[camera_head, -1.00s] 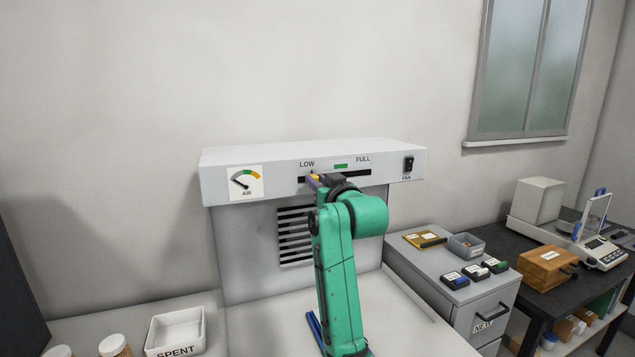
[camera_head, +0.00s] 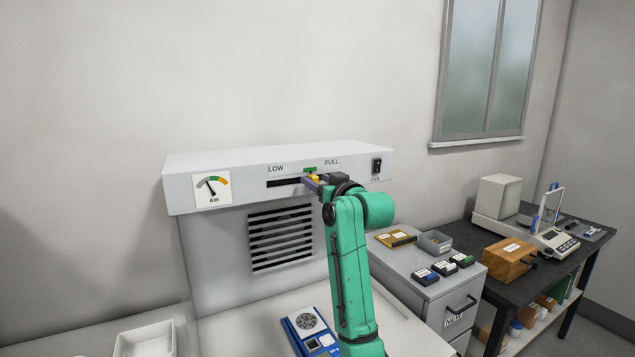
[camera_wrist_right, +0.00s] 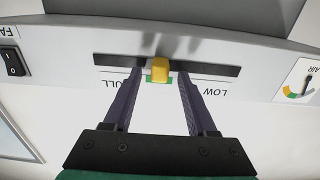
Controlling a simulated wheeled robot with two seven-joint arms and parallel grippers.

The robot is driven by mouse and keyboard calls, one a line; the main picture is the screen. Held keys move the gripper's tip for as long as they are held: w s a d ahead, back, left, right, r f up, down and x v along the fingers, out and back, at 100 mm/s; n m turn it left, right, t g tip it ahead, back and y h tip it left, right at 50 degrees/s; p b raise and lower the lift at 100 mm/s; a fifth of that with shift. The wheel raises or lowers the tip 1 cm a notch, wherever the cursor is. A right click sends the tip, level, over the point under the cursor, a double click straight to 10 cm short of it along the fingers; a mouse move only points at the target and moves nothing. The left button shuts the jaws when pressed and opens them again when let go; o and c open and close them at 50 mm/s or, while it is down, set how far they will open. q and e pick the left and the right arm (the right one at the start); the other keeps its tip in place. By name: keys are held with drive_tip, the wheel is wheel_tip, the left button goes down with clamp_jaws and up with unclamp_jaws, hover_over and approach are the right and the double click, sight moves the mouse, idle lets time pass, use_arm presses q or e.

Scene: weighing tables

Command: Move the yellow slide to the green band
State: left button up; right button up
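The yellow slide (camera_head: 313,180) sits in the dark slot of the hood front, right of the slot's middle in the head view. The green band (camera_head: 310,169) is just above the slot, between LOW and FULL. In the right wrist view, which is turned over, the yellow slide (camera_wrist_right: 159,70) lines up with the green band (camera_wrist_right: 152,80) and partly covers it. My right gripper (camera_wrist_right: 161,75) is open, with one finger on each side of the slide and a visible gap to each. It also shows at the slot in the head view (camera_head: 318,182). My left gripper is out of view.
The AIR gauge (camera_head: 212,189) is on the left of the hood, its needle pointing up and slightly left. The FAN switch (camera_head: 377,166) is to the right. A blue device (camera_head: 312,330) stands below my right arm. A grey cabinet (camera_head: 428,291) is at right.

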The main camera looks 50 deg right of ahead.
drive_tip(key=shift+s+a+f+b, duration=0.1)
drive_tip(key=shift+s+a+b, duration=0.05)
drive_tip(key=shift+s+b, duration=0.2)
drive_tip(key=b+v, duration=0.5)
drive_tip(key=v, duration=0.8)
drive_tip(key=shift+s+a, duration=0.15)
drive_tip(key=shift+s, duration=0.2)
